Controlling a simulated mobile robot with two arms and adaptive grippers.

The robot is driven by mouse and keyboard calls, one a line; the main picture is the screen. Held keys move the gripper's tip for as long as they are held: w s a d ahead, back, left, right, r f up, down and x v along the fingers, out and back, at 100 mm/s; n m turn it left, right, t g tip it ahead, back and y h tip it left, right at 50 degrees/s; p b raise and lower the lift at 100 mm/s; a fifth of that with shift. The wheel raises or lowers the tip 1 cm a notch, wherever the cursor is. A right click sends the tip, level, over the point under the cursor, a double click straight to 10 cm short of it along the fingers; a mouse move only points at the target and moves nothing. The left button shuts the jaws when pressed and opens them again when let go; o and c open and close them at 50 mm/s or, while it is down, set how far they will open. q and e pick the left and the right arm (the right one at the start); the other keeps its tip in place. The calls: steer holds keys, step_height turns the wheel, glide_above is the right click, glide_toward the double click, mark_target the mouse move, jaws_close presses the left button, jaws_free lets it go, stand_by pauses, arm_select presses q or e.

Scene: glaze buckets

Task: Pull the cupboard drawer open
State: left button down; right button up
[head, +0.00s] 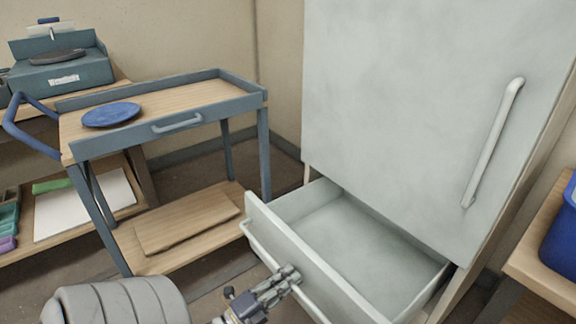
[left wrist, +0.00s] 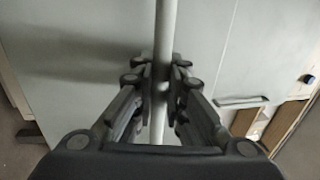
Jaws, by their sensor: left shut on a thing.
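The pale grey cupboard (head: 410,90) stands at the right in the head view. Its low drawer (head: 325,272) is pulled well out, and its inside looks empty. The drawer's bar handle (head: 259,252) runs along the front and is partly hidden by my gripper. My left gripper (head: 284,281) is shut on this handle. In the left wrist view the handle (left wrist: 164,40) passes as an upright bar between the fingers (left wrist: 160,82). My right gripper is not in view.
A trolley (head: 215,95) with a blue plate (head: 111,115) on top stands left of the drawer. The cupboard door's long handle (head: 492,142) is above right. A blue container (head: 562,235) is on a wooden surface at the right edge.

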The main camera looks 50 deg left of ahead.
arm_select(q)
steer(key=c, duration=1.6)
jaws_free()
steer(key=shift+s+f, duration=0.1)
steer(key=v, duration=1.1)
steer(key=shift+s, duration=0.4)
steer(key=shift+a+f, duration=0.1)
